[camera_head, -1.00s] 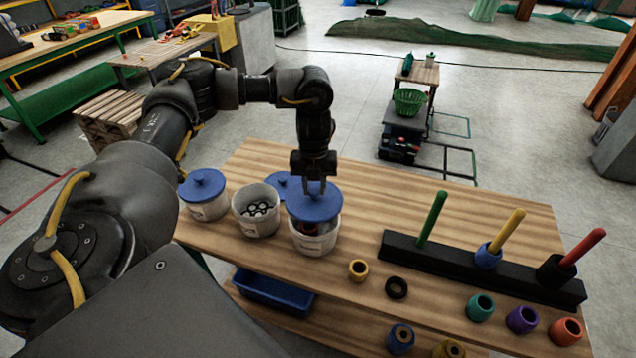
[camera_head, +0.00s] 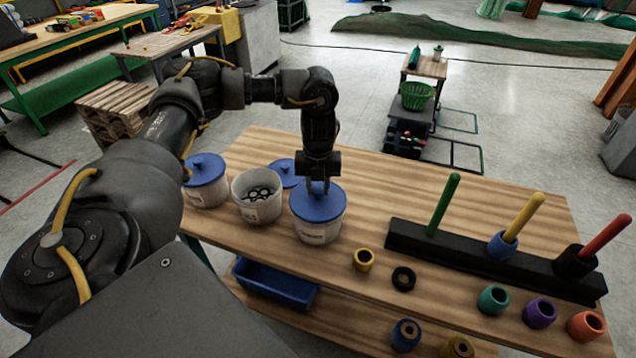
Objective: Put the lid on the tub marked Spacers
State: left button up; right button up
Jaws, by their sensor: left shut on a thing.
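My left gripper (camera_head: 319,187) is shut on the knob of a blue lid (camera_head: 318,204). The lid sits level on the rim of the right-hand white tub (camera_head: 320,230), whose label is too small to read surely. The middle tub (camera_head: 257,198) is open and holds dark rings. The left tub (camera_head: 206,190) has a blue lid on it. My right gripper is not in view.
A black rack (camera_head: 468,256) with green, yellow and red pegs stands on the right of the wooden table (camera_head: 400,190). Several coloured rings lie in front of it, including a yellow one (camera_head: 364,260) near the right-hand tub. A blue bin (camera_head: 275,285) is on the shelf below.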

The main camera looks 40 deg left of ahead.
pick_arm(q)
jog(key=shift+p, duration=0.5)
dwell(1.1)
jog(key=shift+f, duration=0.15)
dwell(0.8)
jog(key=shift+p, duration=0.5)
dwell(0.5)
jog(key=o, duration=1.5)
jog(key=shift+r+p, duration=3.55)
jog(key=shift+p, duration=0.4)
